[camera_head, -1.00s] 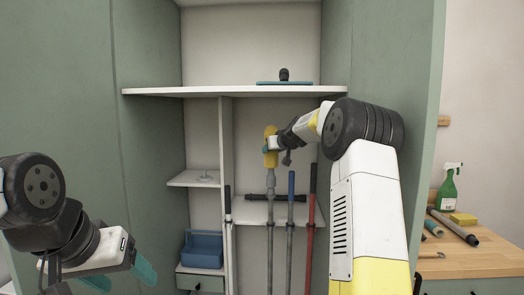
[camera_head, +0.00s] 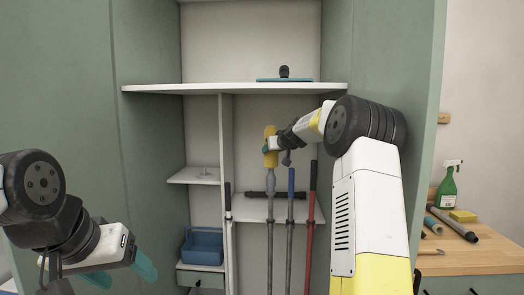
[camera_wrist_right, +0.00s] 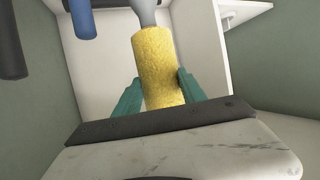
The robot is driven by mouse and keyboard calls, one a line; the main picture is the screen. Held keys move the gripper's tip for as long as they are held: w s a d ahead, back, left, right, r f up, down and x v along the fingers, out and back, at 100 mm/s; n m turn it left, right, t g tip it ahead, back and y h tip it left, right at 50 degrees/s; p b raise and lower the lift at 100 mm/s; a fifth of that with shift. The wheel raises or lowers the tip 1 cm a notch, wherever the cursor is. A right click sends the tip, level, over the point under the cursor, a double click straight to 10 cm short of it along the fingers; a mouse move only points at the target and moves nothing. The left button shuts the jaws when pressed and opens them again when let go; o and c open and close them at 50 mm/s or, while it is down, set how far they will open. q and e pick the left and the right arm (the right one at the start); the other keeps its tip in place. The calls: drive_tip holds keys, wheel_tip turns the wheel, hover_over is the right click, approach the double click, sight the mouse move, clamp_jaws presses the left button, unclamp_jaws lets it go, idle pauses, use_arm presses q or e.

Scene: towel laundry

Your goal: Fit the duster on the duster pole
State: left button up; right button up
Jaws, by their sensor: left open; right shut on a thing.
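My right gripper (camera_head: 268,147) is shut on the yellow duster (camera_head: 270,132) and holds it upright inside the cabinet. In the right wrist view the teal fingers (camera_wrist_right: 157,95) sit on both sides of the duster (camera_wrist_right: 155,60), with a grey part at its far end. Below the duster a grey, wider neck (camera_head: 270,182) lines up with the top of the grey duster pole (camera_head: 270,245). I cannot tell whether the duster is seated on the pole. My left gripper (camera_head: 121,274) is open and empty at the lower left, outside the cabinet.
A blue-topped pole (camera_head: 291,182), a red pole (camera_head: 312,200) and a white pole (camera_head: 228,225) stand close by. A teal flat mop head (camera_head: 285,80) lies on the upper shelf (camera_head: 150,89). A blue bin (camera_head: 203,252) is at lower left. A wooden counter (camera_head: 490,256) is at right.

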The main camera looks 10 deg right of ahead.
drive_tip(key=shift+f, duration=1.25)
idle(1.2)
drive_tip(key=o, duration=1.9)
